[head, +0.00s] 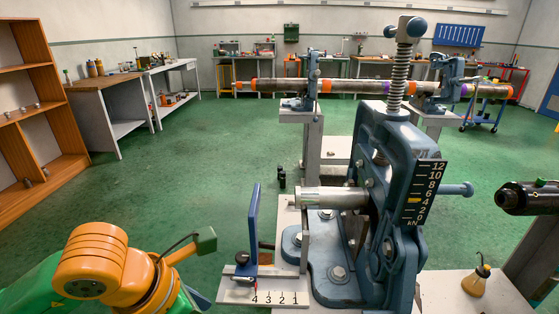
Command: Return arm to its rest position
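My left arm (100,262), orange and green, comes in at the lower left, in front of and to the left of the nearest vise. A dark cable runs from it to a small grey-green block (205,240). The fingers of my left gripper cannot be made out, so its opening and any held thing are unclear. The arm appears apart from the vise's white scale plate. My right arm and gripper are not in view.
A large blue vise (385,165) with a kN scale (422,193) grips a short steel pipe (333,198). A blue upright plate (254,226) stands left of it. A dark pipe end (530,197) juts in at right. Green floor lies open at left.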

